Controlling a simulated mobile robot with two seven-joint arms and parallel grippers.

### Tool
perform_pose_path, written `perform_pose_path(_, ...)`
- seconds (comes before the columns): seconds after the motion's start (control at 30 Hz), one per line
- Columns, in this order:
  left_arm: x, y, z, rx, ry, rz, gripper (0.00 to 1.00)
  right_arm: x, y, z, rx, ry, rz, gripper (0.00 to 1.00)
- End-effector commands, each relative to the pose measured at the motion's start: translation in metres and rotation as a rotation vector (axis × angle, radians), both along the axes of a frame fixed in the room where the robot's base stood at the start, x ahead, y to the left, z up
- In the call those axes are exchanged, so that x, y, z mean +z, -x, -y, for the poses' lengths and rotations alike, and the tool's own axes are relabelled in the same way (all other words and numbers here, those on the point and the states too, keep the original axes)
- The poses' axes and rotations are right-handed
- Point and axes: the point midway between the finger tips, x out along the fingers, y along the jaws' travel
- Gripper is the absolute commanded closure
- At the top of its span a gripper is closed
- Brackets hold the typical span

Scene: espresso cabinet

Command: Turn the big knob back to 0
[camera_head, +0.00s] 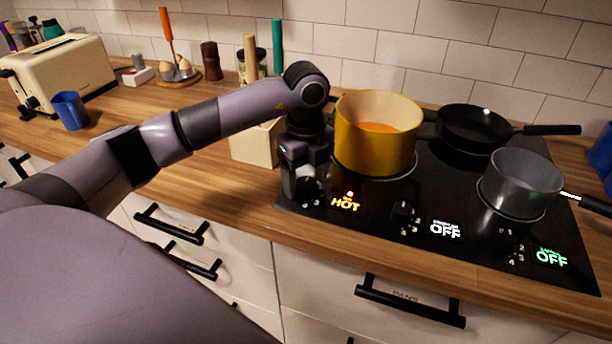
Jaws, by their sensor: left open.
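A black cooktop (430,180) is set into the wooden counter, with knobs along its front edge. The leftmost knob (308,191) is mostly hidden by my left gripper (304,182), so its setting cannot be read. The gripper points down over this knob and is open; whether its fingers touch the knob cannot be told. An orange HOT display (345,205) and a small red light show just right of it. The middle knob (404,214) and the right knob (515,254) each have a display reading OFF. My right gripper is not in view.
A yellow pot (378,135) with orange contents stands right behind my left gripper. A black pan (474,129) and a grey saucepan (522,183) stand farther right. A light utensil block (254,143) is left of the gripper. Drawer handles (408,300) project below the counter.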

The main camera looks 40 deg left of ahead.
Motion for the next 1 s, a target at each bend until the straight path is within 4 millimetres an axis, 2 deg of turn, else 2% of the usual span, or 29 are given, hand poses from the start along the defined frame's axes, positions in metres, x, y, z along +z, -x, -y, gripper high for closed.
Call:
perform_pose_path(0.17, 0.013, -0.001, 0.001, -0.002, 0.001, 0.003, 0.31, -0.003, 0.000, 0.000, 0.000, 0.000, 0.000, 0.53)
perform_pose_path(0.4, 0.053, -0.001, 0.000, 0.000, 0.001, 0.005, 0.31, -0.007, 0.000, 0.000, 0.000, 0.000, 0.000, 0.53)
perform_pose_path(0.53, 0.066, 0.000, 0.000, 0.000, 0.001, 0.003, 0.31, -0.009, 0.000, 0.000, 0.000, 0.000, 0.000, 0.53)
perform_pose_path(1.0, 0.072, 0.000, 0.000, 0.000, 0.000, 0.000, 0.31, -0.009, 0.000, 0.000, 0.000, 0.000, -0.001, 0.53)
